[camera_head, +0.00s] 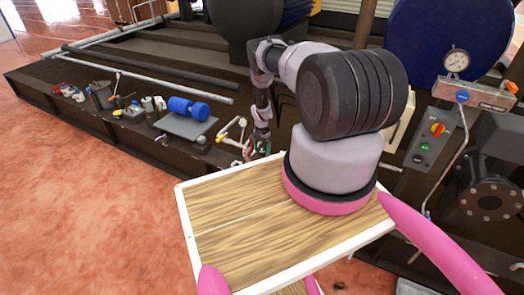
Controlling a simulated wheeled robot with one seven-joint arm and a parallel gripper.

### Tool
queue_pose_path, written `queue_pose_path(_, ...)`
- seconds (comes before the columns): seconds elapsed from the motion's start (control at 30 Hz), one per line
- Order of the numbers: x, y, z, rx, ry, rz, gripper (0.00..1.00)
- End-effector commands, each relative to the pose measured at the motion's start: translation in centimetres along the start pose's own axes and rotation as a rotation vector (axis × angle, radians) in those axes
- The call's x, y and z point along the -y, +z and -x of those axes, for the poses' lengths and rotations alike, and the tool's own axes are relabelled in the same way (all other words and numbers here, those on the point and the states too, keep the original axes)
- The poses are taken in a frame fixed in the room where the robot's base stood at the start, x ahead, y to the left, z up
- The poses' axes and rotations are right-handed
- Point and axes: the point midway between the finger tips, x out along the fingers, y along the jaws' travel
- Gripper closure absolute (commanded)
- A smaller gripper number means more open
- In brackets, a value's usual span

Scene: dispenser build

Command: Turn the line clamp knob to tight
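My gripper (257,148) hangs low at the far end of my arm, over the edge of the dark bench. It is small and partly hidden by my own wrist, so I cannot tell whether its fingers are open or shut. A small fitting with yellow and white parts (236,128) lies just left of it; I cannot tell whether they touch. No part is clearly readable as the line clamp knob. A grey box (430,138) at the right carries an orange-red knob and a green button. A gauge panel (474,94) above it has blue and orange knobs.
A blue roller (189,108) rests on a grey plate (183,128) on the dark bench (150,72). Several small tools and fittings lie farther left. A flanged dark pipe (489,200) stands at right. The reddish floor (80,200) at left is clear.

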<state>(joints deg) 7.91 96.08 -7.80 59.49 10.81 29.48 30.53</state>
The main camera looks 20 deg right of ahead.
Motion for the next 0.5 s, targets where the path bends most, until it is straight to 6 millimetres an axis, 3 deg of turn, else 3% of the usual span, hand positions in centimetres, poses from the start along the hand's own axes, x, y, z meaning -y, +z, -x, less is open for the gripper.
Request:
queue_pose_path(0.23, 0.0, 0.0, 0.8, 0.000, 0.000, 0.000, 0.11)
queue_pose_path(0.5, 0.1, 0.0, 5.8, -0.001, -0.002, -0.001, 0.11)
